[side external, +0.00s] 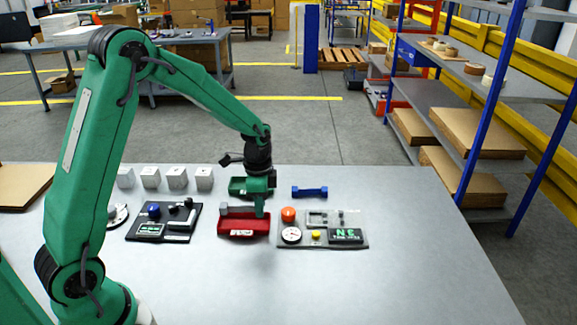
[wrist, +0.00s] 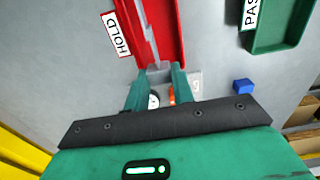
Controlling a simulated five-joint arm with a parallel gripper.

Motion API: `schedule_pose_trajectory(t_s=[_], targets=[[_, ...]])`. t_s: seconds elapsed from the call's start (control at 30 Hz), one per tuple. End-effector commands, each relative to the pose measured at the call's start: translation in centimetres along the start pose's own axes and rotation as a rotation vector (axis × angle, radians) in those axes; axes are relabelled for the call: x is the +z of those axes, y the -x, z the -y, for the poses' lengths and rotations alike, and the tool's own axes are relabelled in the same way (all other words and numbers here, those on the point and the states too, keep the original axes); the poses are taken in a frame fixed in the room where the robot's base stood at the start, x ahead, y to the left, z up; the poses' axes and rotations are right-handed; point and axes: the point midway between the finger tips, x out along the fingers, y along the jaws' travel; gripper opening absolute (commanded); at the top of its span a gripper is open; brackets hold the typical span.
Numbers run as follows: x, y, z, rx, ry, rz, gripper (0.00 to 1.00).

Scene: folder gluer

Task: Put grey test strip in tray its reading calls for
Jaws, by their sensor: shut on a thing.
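My gripper (side external: 259,210) is low over the red tray (side external: 244,228), shut on the grey test strip (side external: 238,210). In the wrist view the gripper (wrist: 158,76) has its fingertips at the strip's near end. The strip (wrist: 149,32) runs away from them along the red tray (wrist: 170,25), labelled HOLD. I cannot tell whether it touches the tray floor. The green tray (side external: 237,186) is behind, partly hidden by my gripper; in the wrist view it (wrist: 283,40) is labelled PASS. The tester (side external: 322,242) has a lit green display (side external: 346,235), too small to read surely.
A dark device (side external: 164,222) with a blue knob stands left of the red tray. Several grey blocks (side external: 177,178) line the table's back left. A blue bar (side external: 309,191) lies behind the tester. The table's front is clear.

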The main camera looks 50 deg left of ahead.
Motion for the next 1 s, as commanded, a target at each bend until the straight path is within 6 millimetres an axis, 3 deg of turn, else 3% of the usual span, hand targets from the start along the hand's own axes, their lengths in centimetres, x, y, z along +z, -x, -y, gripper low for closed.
schedule_pose_trajectory(t_s=[0.5,1.0], targets=[[0.0,-3.5,0.0,0.002,0.0,0.001,0.03],[0.0,-4.1,0.0,0.0,0.0,0.0,0.03]])
